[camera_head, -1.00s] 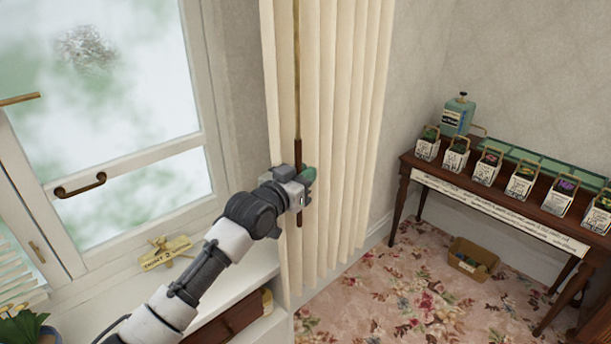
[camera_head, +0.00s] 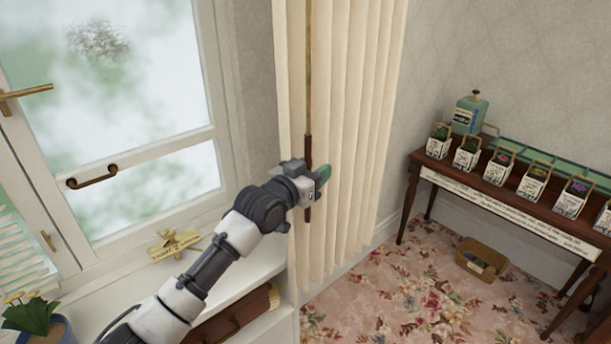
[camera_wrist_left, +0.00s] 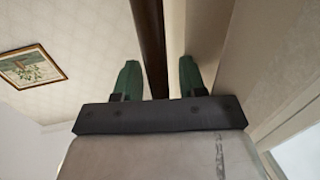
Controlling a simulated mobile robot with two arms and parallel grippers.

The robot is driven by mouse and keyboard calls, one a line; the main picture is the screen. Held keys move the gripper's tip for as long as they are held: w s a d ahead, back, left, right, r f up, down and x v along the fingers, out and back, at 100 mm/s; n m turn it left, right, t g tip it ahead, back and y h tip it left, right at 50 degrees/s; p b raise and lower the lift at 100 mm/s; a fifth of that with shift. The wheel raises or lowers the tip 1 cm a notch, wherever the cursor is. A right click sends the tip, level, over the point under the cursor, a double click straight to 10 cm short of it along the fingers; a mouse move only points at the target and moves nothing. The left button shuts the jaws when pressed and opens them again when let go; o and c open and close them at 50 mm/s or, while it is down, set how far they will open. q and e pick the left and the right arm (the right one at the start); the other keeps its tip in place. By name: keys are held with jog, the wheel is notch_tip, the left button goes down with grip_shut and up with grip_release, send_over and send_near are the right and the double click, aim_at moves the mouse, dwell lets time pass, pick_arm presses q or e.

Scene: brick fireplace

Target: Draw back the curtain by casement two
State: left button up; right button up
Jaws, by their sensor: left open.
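The cream curtain (camera_head: 350,130) hangs in folds to the right of the casement window (camera_head: 110,110), gathered in a narrow band. A thin draw rod (camera_head: 308,80) with a dark brown lower grip hangs in front of it. My left gripper (camera_head: 320,178) is at the rod's dark grip, close to the curtain. The curtain's edge also shows there behind the right finger. My right gripper is not in view.
A dark table (camera_head: 500,195) with several small boxes and a blue-green can (camera_head: 468,113) stands at right. A cardboard box (camera_head: 482,258) sits on the floral carpet.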

pick_arm(q)
jog(key=b+v, duration=0.2)
jog(key=v, duration=0.8)
jog(key=shift+s+a, duration=0.15)
jog(key=shift+s, duration=0.05)
